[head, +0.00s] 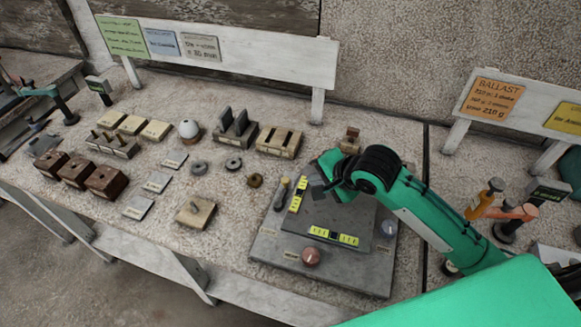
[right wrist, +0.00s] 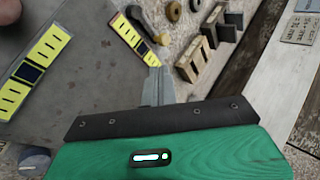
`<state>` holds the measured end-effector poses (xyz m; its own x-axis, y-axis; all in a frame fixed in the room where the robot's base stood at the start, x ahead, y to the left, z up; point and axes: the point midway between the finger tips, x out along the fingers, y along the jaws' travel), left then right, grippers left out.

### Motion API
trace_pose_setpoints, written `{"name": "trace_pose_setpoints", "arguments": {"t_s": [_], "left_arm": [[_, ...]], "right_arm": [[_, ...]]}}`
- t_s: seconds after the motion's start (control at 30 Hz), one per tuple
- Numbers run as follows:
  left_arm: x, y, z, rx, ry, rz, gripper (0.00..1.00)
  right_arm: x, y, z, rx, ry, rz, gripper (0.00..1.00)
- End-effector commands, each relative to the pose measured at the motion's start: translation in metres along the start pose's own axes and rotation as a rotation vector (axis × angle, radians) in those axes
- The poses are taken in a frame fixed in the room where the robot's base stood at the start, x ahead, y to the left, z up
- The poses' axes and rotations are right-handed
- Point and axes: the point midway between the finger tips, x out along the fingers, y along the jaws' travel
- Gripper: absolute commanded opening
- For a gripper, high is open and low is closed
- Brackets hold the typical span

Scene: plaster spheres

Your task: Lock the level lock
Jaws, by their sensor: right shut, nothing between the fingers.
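The levelling device is a grey base plate (head: 345,278) with a raised darker plate on it. Two yellow level vials show on it, one at the left edge (head: 298,194) and one at the front (head: 333,236); the right wrist view also shows them. A small upright handle with a tan top (head: 281,192) stands at the plate's left; I cannot tell whether it is the lock. A reddish knob (head: 311,256) is at the front, a grey-blue knob (head: 388,229) at the right. My right gripper (head: 318,191) is shut and empty over the plate's back left; its fingers (right wrist: 156,85) show by a vial. My left gripper is out of view.
Left of the device lie a wooden block with a peg (head: 195,212), dark rings (head: 233,163) and slotted blocks (head: 278,140). A white sphere (head: 189,129) stands farther back. Tools with orange handles (head: 484,198) stand at the right. The bench front edge is close.

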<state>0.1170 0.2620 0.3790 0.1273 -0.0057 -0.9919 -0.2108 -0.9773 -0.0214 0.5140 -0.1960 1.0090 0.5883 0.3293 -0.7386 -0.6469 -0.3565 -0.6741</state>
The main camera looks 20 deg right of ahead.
Motion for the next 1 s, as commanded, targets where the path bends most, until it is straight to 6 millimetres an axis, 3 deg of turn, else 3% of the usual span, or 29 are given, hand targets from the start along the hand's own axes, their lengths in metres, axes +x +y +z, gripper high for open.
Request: {"name": "trace_pose_setpoints", "arguments": {"t_s": [0.37,0.47,0.73,1.0], "left_arm": [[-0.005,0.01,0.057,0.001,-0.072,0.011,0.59],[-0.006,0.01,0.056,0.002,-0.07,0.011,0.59],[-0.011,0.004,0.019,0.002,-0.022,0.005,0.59],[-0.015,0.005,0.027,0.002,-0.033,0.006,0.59]], "right_arm": [[0.002,0.0,0.0,0.001,0.0,0.0,0.0],[0.011,-0.001,-0.001,0.001,0.001,-0.001,0.0],[0.058,-0.001,0.0,0.002,0.0,0.001,0.0],[0.093,-0.001,0.0,0.0,0.0,0.0,0.0]]}}
